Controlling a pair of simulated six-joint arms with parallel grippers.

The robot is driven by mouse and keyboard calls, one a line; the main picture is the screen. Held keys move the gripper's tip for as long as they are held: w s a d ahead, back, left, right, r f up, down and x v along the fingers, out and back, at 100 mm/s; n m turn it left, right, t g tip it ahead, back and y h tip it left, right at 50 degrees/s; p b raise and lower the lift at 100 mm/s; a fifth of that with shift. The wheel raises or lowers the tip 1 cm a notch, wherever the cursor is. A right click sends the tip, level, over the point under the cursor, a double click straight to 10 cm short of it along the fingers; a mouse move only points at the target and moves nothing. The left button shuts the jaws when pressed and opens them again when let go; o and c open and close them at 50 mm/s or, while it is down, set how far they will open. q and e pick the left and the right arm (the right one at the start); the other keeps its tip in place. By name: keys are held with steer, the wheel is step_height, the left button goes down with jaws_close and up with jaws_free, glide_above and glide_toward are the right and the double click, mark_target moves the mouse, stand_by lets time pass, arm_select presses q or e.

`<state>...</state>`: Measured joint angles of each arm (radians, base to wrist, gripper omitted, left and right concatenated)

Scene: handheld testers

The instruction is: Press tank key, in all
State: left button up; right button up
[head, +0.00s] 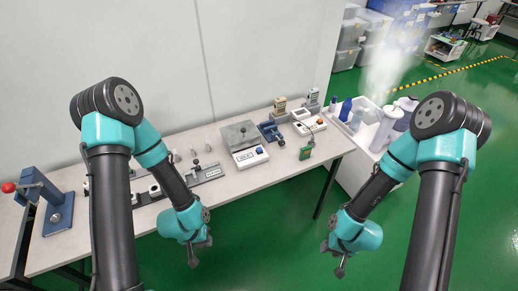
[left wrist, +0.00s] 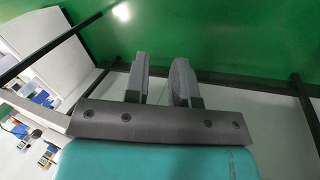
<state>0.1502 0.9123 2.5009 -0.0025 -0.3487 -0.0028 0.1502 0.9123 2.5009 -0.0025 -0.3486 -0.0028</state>
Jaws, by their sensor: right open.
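Several small testers stand at the bench's right end: a tan upright one (head: 280,106), a grey upright one (head: 313,98), and a green one (head: 306,150) near the front edge. A white boxy device (head: 302,114) lies among them. Their keys are too small to read, so I cannot tell which is the tank key. My left gripper (head: 203,250) hangs in front of the bench; in the left wrist view its fingers (left wrist: 160,82) are apart with nothing between them. My right gripper (head: 339,268) is open and empty over the green floor, right of the bench.
The bench (head: 270,178) also carries a white device with a steel plate (head: 246,147), a blue clamp (head: 271,132) and a blue press with a red knob (head: 58,213). A white tray (head: 362,135) with bottles stands right of the bench. The floor in front is free.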

arm_select(q)
jaws_close()
stand_by(1.3)
